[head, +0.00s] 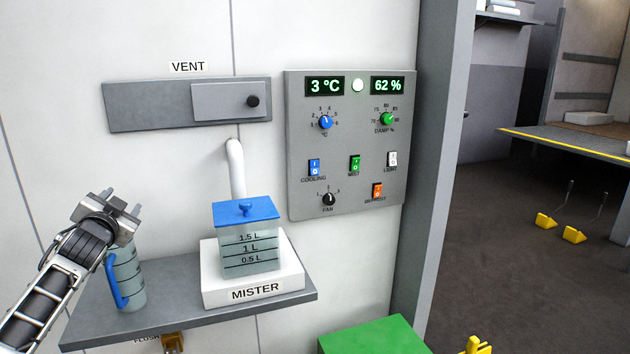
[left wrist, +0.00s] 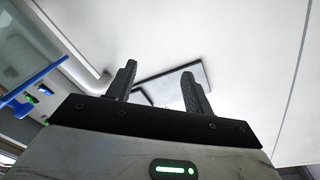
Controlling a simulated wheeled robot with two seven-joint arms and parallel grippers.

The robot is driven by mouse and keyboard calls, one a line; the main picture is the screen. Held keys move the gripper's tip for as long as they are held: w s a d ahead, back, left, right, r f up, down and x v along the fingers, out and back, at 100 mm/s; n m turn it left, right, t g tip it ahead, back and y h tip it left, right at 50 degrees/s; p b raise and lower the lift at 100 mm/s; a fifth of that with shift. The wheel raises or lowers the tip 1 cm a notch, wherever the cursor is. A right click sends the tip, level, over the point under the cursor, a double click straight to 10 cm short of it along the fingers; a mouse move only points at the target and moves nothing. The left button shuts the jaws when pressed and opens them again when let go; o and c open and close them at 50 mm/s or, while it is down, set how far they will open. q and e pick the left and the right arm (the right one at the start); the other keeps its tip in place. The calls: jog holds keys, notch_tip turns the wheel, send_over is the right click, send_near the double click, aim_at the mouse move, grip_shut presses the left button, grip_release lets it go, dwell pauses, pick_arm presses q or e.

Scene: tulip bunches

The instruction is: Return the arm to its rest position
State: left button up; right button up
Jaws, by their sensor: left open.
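My left gripper (head: 124,212) is raised in front of the wall at the left, above the grey shelf and in front of the top of the measuring jug (head: 130,278). In the left wrist view its two fingers (left wrist: 158,88) stand apart with nothing between them. The jug has a blue handle and stands upright at the shelf's left end; its top is partly hidden by the gripper. My right gripper is not in view.
The mister tank (head: 250,250) with a blue lid (head: 246,210) sits on a white base on the shelf (head: 190,325). A control panel (head: 350,145) and a vent slide (head: 225,101) are on the wall. A green box (head: 375,338) stands low at the front.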

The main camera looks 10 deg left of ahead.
pick_arm(q)
jog(key=s+d+f+m+g+h, duration=0.1)
jog(key=s+d+f+h, duration=0.3)
jog(key=d+f, duration=0.7)
jog(key=s+d+f+g+h, duration=0.2)
jog(key=s+d+f, duration=0.4)
jog(key=d+f, duration=0.5)
jog(key=s+d+f+g+h+b, duration=0.1)
jog(key=s+d+f+b, duration=0.2)
jog(key=s+d+f, duration=0.2)
jog(key=s+d+f+n+g+h+b, duration=0.1)
jog(key=s+d+f, duration=0.4)
jog(key=s, duration=0.5)
jog(key=s+d+f+n+h+b, duration=0.1)
jog(key=s+d+f+h+b, duration=0.1)
jog(key=s+d+f+b, duration=0.3)
jog(key=s+f, duration=0.1)
jog(key=s, duration=0.2)
jog(key=shift+s+d+g, duration=0.35)
jog(key=shift+d+g, duration=0.05)
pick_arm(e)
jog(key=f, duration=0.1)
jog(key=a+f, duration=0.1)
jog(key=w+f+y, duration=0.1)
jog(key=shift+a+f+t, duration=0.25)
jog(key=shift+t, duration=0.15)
